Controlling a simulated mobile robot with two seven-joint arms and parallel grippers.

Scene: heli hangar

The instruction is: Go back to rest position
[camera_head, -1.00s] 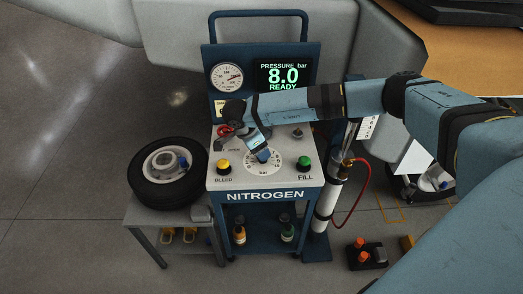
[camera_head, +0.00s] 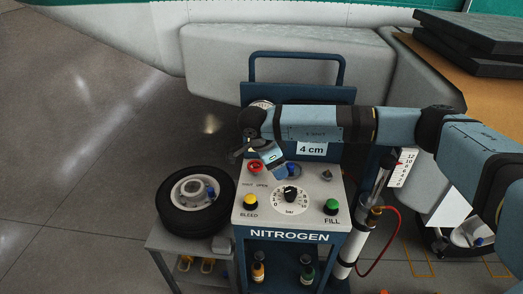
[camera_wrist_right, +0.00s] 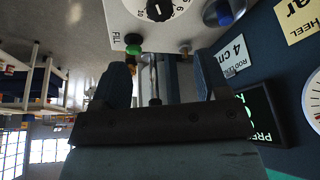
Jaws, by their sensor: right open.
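My right arm reaches in from the right across the blue nitrogen cart (camera_head: 290,236). My right gripper (camera_head: 278,166) hangs over the back of the cart's panel, open with nothing between its fingers. In the right wrist view the open gripper (camera_wrist_right: 165,78) shows its two fingers spread apart. The black dial knob (camera_head: 290,194) stands clear in front of the gripper; it also shows in the right wrist view (camera_wrist_right: 159,8). The yellow BLEED button (camera_head: 249,203) and green FILL button (camera_head: 332,206) are uncovered. My left gripper is not in view.
A wheel with a black tyre (camera_head: 197,202) lies on a small table left of the cart. A gas cylinder (camera_head: 361,232) with a red hose stands right of it. My arm hides the pressure display and most of the gauge. A wooden bench is at the right.

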